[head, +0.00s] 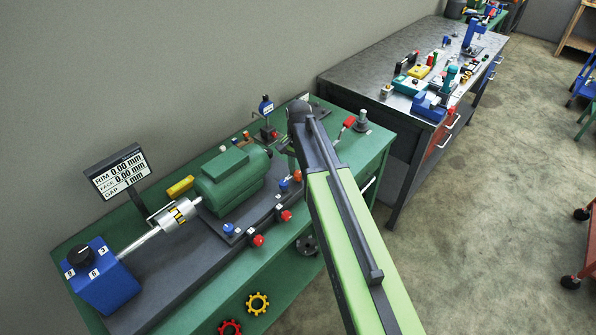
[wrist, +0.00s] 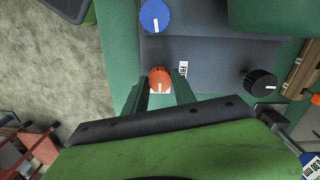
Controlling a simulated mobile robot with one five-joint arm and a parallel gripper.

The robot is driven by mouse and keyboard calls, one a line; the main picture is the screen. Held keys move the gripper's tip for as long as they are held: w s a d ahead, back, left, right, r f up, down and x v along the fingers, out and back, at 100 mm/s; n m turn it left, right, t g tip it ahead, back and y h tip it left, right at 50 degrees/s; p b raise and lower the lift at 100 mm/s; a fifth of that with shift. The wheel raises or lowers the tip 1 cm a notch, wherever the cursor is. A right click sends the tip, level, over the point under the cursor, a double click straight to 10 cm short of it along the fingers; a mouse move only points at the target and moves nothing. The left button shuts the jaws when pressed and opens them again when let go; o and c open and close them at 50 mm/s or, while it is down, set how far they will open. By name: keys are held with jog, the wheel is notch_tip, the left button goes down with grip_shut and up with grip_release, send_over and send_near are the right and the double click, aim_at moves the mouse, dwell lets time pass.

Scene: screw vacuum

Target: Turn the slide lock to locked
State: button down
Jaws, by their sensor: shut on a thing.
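An orange knob (wrist: 159,77) with a white pointer line sits on the dark grey bed of the green machine. The line points toward the bottom of the wrist view. A small white label with black letters (wrist: 183,68) is just right of the knob; its text is too small to read surely. I take this knob as the slide lock. My gripper (wrist: 161,79) is shut on it, one green finger on each side. In the head view, the orange knob (head: 297,176) shows beside my arm, which hides most of the gripper.
A blue knob (wrist: 155,15) and a black knob (wrist: 259,82) are near the orange one. A green motor (head: 231,180), red knobs (head: 257,240) and a readout sign (head: 120,172) stand on the same bench. A second workbench (head: 350,76) is behind.

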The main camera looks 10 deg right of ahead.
aim_at(299, 175)
jog(key=c, duration=1)
grip_release()
jog(key=shift+c, duration=0.2)
jog(key=shift+r, duration=0.1)
notch_tip(299, 175, up, 17)
jog(key=p, duration=1.7)
jog(key=s+f+n+b, duration=0.8)
jog(key=s+f, duration=0.1)
jog(key=s, duration=0.5)
jog(key=shift+s+a+b, duration=0.2)
jog(key=shift+s+b, duration=0.05)
jog(key=shift+b, duration=0.15)
